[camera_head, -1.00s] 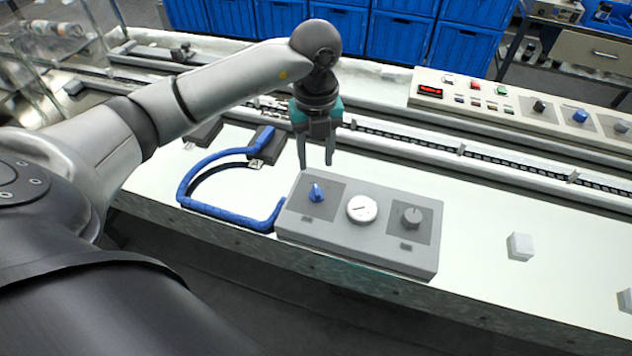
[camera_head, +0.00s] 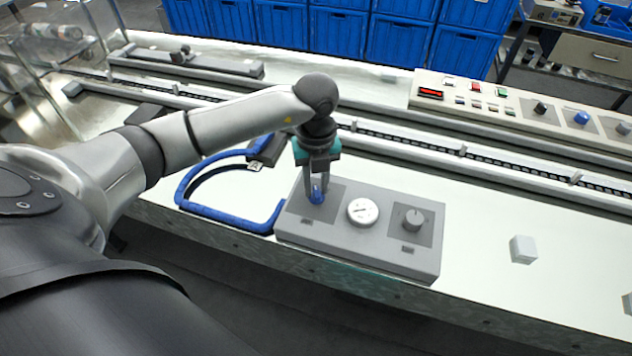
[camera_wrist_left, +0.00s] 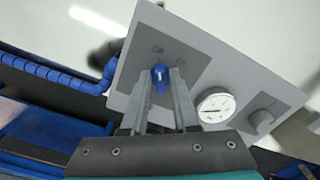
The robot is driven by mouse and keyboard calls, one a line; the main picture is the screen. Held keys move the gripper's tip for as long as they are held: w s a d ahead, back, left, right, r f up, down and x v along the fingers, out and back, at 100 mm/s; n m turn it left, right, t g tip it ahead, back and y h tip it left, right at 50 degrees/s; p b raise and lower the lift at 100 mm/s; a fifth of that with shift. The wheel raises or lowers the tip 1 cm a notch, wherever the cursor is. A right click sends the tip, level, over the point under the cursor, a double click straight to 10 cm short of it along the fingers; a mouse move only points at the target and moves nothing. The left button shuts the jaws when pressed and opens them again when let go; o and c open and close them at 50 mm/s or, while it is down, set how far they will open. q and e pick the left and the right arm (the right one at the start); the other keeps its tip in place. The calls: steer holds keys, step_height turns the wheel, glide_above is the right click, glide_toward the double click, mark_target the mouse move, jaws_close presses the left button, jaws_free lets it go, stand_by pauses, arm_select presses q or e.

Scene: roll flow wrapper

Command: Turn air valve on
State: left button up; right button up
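The grey air control box (camera_head: 360,250) sits on the white bench. Its blue valve knob (camera_head: 317,196) is at the left of its top face, also seen in the left wrist view (camera_wrist_left: 160,76). A round white gauge (camera_head: 362,211) is in the middle and a grey knob (camera_head: 413,218) is at the right. My left gripper (camera_head: 317,190) points down over the blue knob. In the left wrist view its two fingers (camera_wrist_left: 161,82) stand either side of the blue knob, with the tips close to it. I cannot tell whether they press on it. My right gripper is not in view.
A blue hose (camera_head: 190,190) curves from the box's left side across the bench. A conveyor rail (camera_head: 400,142) runs behind the box. A control panel (camera_head: 510,105) stands at the back right. A small white block (camera_head: 523,249) sits to the right.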

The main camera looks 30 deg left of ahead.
arm_select(q)
jaws_close()
stand_by(0.5)
steer(key=m, duration=0.3)
steer(key=m+b, duration=0.1)
steer(key=m, duration=0.2)
steer(key=shift+w+d, duration=0.15)
steer(key=m+b, duration=0.1)
steer(key=m, duration=0.4)
steer(key=shift+d+m+b, duration=0.15)
steer(key=shift+m+b, duration=0.15)
steer(key=shift+r, duration=0.1)
steer(key=shift+o, duration=1.7)
jaws_free()
